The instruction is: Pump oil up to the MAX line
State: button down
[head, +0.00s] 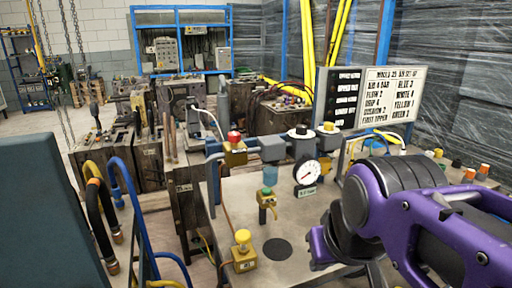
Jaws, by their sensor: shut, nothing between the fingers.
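An air service unit runs along the back of a metal bench (330,205). It has a red-knobbed yellow block (235,150), a grey block with a blue translucent bowl (270,175), and a round white gauge (307,172). I cannot make out a MAX line or an oil level on the bowl. A yellow box with a yellow push button (243,248) sits at the bench's front left. My gripper (328,248) is shut and empty over the bench's right side, partly hidden by my purple arm.
A settings board (390,95) stands behind the bench. Several coloured caps (470,173) lie at the right. Hoses (137,215) hang at the left, near a hanging chain (68,125). Wooden-sided moulds (150,160) crowd the left. A dark round patch (277,249) marks the bench top.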

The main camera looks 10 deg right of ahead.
jog(key=shift+f+b, duration=0.35)
jog(key=shift+f, duration=0.15)
dwell(2.0)
notch_tip(320, 180, up, 6)
jog(key=p, duration=0.4)
jog(key=shift+r, duration=0.1)
jog(key=shift+r+p, duration=0.15)
jog(key=shift+p, duration=0.85)
